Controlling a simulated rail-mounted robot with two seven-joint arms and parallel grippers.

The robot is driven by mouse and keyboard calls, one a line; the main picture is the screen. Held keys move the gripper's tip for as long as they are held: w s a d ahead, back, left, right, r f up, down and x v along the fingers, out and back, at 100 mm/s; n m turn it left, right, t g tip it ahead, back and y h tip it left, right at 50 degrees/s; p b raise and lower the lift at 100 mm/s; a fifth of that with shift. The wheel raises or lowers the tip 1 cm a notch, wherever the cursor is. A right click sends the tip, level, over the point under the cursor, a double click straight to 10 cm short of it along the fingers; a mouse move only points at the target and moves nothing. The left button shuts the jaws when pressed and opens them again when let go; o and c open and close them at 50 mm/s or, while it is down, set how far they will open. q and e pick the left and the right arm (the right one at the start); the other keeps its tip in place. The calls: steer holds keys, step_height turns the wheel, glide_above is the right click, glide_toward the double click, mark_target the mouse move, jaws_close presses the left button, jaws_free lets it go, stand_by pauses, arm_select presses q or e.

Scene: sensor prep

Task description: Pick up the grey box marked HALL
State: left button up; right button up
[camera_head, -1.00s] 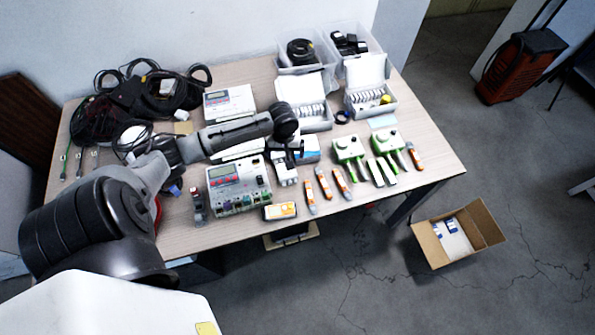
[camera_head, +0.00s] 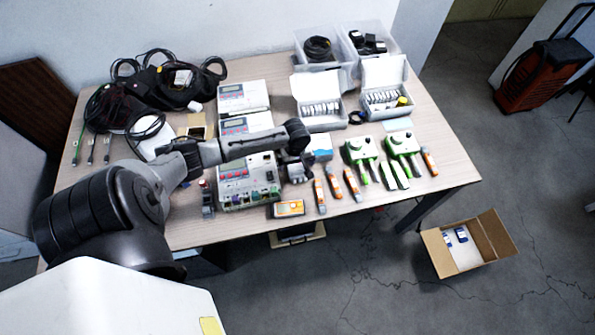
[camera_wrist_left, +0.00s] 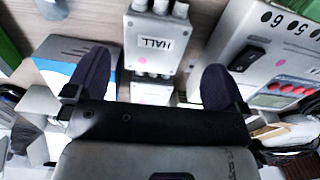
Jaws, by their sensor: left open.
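The gripper is open and nothing is held between the fingers. In the head view my left gripper (camera_head: 298,168) is low over the middle of the table and hides most of the spot where the small grey boxes stand. A second grey box (camera_wrist_left: 152,93) is just below the HALL box in the wrist view. My right gripper is not in view.
A grey instrument with red buttons (camera_head: 248,184) stands close left of the gripper. A blue-and-white box (camera_wrist_left: 75,55) is close on the other side. Orange-grey testers (camera_head: 336,186) and green-white devices (camera_head: 360,152) lie to the right. An open carton (camera_head: 483,262) is on the floor.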

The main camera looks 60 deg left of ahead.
mark_target(297, 168)
arm_select(q)
steer(key=f, duration=0.1)
steer(key=f+b, duration=0.1)
steer(key=f, duration=0.1)
steer(key=shift+w+f, duration=0.35)
steer(key=shift+f, duration=0.05)
steer(key=shift+f+b, duration=0.3)
steer(key=shift+f, duration=0.45)
steer(key=shift+c, duration=0.3)
steer(key=c, duration=0.9)
steer(key=shift+c, duration=0.3)
steer(key=shift+r, duration=0.15)
